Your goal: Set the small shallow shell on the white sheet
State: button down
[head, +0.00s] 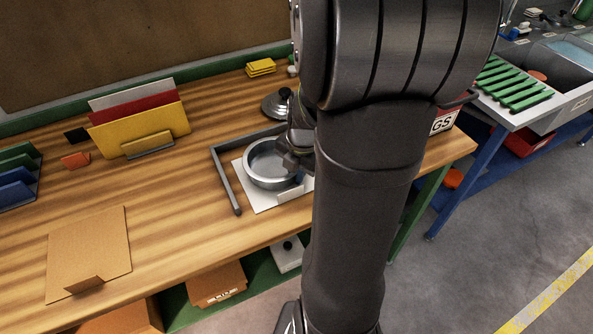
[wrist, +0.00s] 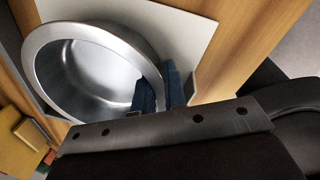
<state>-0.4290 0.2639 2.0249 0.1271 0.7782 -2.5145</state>
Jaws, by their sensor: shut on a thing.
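The small shallow shell is a round silver metal pan (head: 266,166), open side up, over the white sheet (head: 264,203) on the wooden bench. In the wrist view the shell (wrist: 48,85) fills the upper left, with the white sheet (wrist: 185,28) behind it. My gripper (head: 293,170) is shut on the shell's rim at its right side. In the wrist view the dark blue fingers (wrist: 160,88) pinch the wall, one inside and one outside. I cannot tell whether the shell's base touches the sheet. My arm hides the sheet's right part.
A dark grey angled bar (head: 225,183) borders the sheet at left and back. A domed metal lid (head: 277,104) lies behind.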

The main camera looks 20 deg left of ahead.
jog(key=c, duration=1.4)
grip_release()
jog(key=r, duration=0.5)
jog(key=d+r, duration=0.1)
jog(key=r, duration=0.5)
jog(key=d+r, duration=0.1)
jog(key=r, duration=0.5)
jog(key=shift+s+r, duration=0.15)
jog(key=shift+s, duration=0.15)
jog(key=f, duration=0.5)
jog(key=a+f, duration=0.1)
jog(key=f, duration=0.5)
jog(key=a+f, duration=0.1)
jog(key=f, duration=0.5)
jog(key=shift+w+f, duration=0.2)
jog(key=shift+w, duration=0.1)
jog(key=shift+r, duration=0.15)
